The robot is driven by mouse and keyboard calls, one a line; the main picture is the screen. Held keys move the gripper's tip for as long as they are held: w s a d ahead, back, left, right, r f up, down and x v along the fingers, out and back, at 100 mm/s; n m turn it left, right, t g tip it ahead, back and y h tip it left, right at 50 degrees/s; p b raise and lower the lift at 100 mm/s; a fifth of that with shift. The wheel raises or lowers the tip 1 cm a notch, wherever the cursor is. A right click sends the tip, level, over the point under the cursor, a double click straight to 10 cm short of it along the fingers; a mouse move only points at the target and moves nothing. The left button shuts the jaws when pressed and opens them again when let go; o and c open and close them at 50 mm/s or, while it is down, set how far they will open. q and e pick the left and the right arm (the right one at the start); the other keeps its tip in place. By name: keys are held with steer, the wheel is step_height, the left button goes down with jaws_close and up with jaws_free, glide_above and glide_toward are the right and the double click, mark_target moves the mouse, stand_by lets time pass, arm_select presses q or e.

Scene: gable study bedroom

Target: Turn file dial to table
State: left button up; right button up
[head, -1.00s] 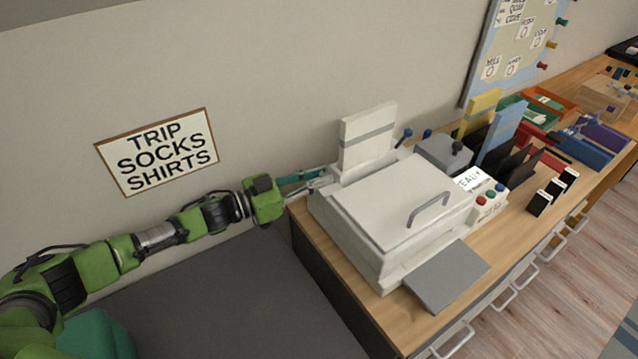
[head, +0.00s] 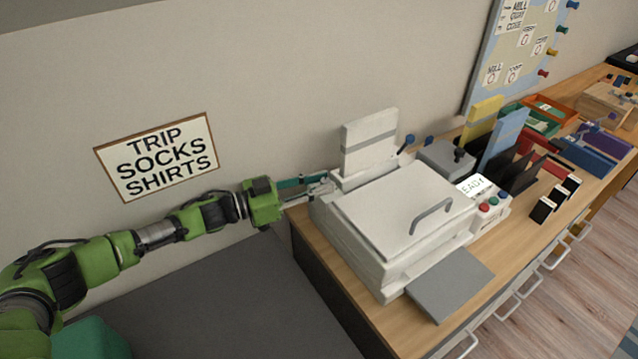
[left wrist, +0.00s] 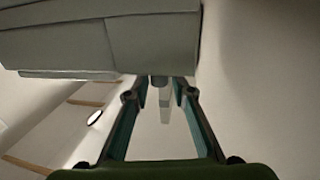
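A white printer-like machine (head: 395,225) with a grey lid handle stands on the wooden desk. My left gripper (head: 328,183) reaches from the left to the machine's rear left side, beside its upright white tray (head: 369,143). In the left wrist view, the fingers (left wrist: 160,84) run to the underside of the pale machine body (left wrist: 120,40). A small grey tapered piece (left wrist: 165,105) shows between the fingertips; whether they press on it is unclear. I cannot make out which part is the file dial. My right gripper is not in view.
A grey box with a dark knob (head: 458,154), a panel with coloured buttons (head: 487,205), and upright files (head: 507,135) stand right of the machine. A grey plate (head: 451,285) lies in front. A sign (head: 158,157) hangs on the wall.

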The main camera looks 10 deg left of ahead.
arm_select(q)
steer(key=shift+a, duration=0.1)
steer(key=v, duration=1.1)
steer(key=shift+s+a, duration=0.25)
steer(key=shift+a, duration=0.1)
